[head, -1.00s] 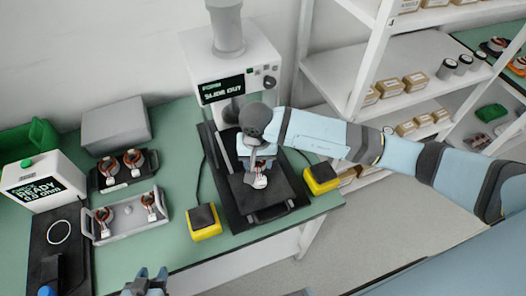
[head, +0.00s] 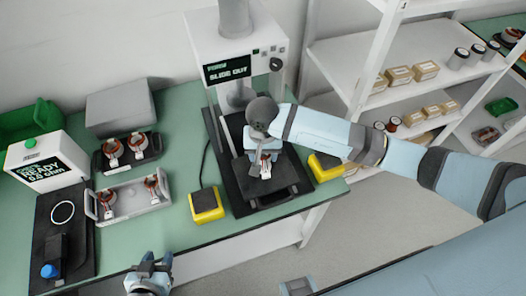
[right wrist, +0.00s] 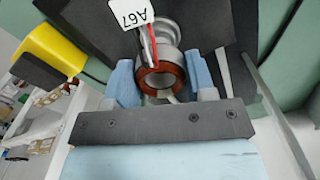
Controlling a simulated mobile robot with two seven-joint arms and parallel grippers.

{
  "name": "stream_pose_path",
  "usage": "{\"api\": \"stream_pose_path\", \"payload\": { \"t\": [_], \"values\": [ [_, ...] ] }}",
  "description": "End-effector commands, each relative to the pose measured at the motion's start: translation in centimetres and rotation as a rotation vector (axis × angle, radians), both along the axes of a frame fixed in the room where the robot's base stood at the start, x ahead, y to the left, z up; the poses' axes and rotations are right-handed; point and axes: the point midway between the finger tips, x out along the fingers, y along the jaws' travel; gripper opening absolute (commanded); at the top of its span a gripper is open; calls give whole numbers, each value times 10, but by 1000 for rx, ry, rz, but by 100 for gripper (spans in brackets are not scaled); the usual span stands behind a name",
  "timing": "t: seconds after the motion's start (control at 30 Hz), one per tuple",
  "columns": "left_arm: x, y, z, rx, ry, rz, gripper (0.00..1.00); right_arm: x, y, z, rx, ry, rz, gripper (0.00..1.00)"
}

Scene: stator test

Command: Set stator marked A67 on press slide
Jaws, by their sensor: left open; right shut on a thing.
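The stator marked A67 (right wrist: 160,72) has a copper-coloured ring, red and white leads and a white tag (right wrist: 131,14) reading A67. My right gripper (right wrist: 162,82) is shut on it, one finger on each side. In the head view the stator (head: 266,168) is at the black plate of the press slide (head: 289,181), which is out in front of the press (head: 238,70). I cannot tell whether it touches the plate. The press screen reads SLIDE OUT. My left gripper (head: 150,264) is open and empty at the front edge of the bench.
Yellow-and-black boxes (head: 207,205) flank the slide. A grey tray (head: 130,207) and a black holder (head: 128,160) carry other stators. Shelves (head: 420,50) with boxes stand at the right.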

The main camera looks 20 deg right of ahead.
Motion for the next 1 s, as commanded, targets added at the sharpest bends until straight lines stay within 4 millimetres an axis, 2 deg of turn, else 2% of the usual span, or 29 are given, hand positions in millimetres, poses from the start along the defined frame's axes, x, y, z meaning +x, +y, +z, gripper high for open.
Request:
{"api": "stream_pose_path", "payload": {
  "t": [0.57, 1.0],
  "values": [
    [0, 0, -6, 1, -1, -1, 43, 0, 0, 0, 0, 0, 0, 23],
    [1, 0, -14, -1, -8, -1, 43, 0, 0, -12, -1, -1, 0, 23]
  ]
}}
